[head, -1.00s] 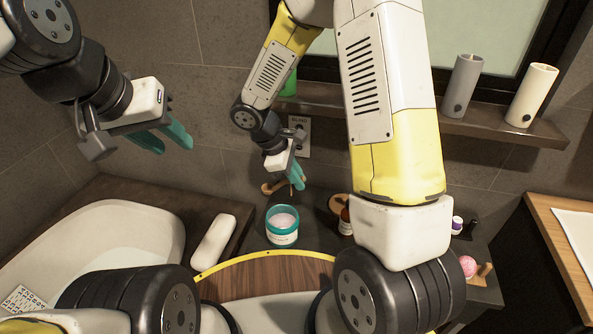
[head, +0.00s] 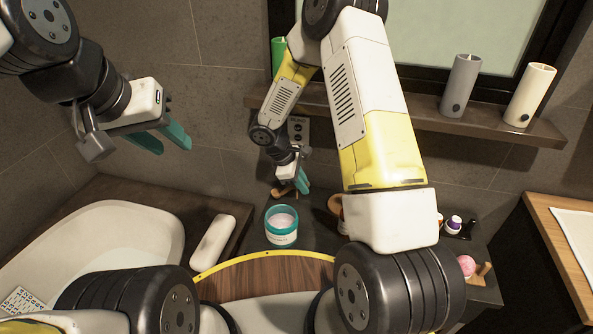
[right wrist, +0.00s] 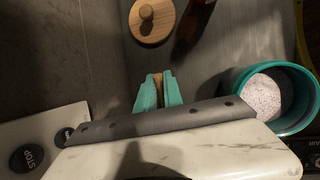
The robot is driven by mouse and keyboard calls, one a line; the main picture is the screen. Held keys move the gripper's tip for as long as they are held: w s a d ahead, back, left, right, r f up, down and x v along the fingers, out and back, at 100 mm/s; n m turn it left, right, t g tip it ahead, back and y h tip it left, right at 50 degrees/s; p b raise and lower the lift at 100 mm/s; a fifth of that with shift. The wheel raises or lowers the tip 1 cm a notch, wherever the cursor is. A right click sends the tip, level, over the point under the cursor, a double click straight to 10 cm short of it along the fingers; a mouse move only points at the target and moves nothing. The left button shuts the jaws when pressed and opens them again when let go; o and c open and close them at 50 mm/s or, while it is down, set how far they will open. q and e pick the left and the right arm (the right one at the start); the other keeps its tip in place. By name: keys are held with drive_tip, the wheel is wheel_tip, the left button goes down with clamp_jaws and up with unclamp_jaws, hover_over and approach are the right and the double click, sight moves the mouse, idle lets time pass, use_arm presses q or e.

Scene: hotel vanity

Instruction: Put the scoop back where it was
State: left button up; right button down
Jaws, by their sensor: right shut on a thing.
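My right gripper (head: 303,184) is shut on the small wooden scoop (head: 283,193), behind the teal jar (head: 281,238). In the right wrist view its teal fingertips (right wrist: 158,92) pinch a bit of wood; the rest of the scoop is hidden there. The open jar holds pale, grainy powder and also shows in the right wrist view (right wrist: 240,86), to the right of the fingers. The scoop is outside the jar; whether it touches the counter is unclear. My left gripper (head: 163,138) is open and empty, high at the left.
A round wooden lid with a knob (right wrist: 152,22) lies near the gripper, beside a dark amber bottle (right wrist: 190,30). A white basin (head: 130,215) is at left. A shelf (head: 420,112) holds candles. A pink ball (head: 467,265) sits at right.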

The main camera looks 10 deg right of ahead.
drive_tip(key=shift+f, duration=0.75)
drive_tip(key=shift+w+d+f, duration=0.1)
drive_tip(key=shift+w+f, duration=0.05)
drive_tip(key=shift+f, duration=0.15)
drive_tip(key=c, duration=1.5)
unclamp_jaws()
drive_tip(key=shift+r, duration=0.1)
drive_tip(key=v, duration=1.2)
